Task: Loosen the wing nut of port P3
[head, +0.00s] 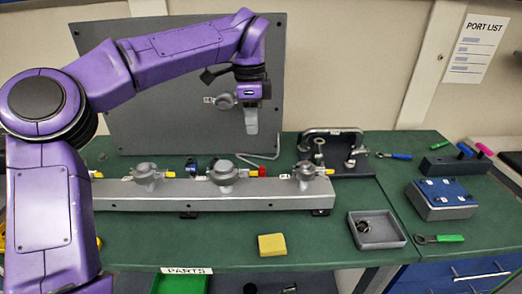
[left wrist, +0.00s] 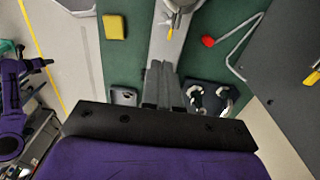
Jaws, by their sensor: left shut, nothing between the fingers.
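Several grey clamped ports with yellow wing nuts sit along a grey beam (head: 120,195): a left port (head: 146,174), a middle port (head: 222,171) and a right port (head: 304,171). Another port (head: 224,101) is on the upright grey panel (head: 160,125). Their labels are too small to read, so I cannot tell which is P3. My left gripper (head: 251,127) is shut and empty, pointing down in front of the panel, above the beam and apart from the ports. In the left wrist view, its fingers (left wrist: 161,78) lie below a port with a yellow wing nut (left wrist: 170,31). My right gripper is not in view.
A yellow block (head: 272,244) and a grey tray (head: 377,230) with a dark ring lie in front of the beam. A stand with fittings (head: 333,154), a blue-topped box (head: 444,198) and a green-handled tool (head: 438,239) are to the right. A bent rod lies behind the beam.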

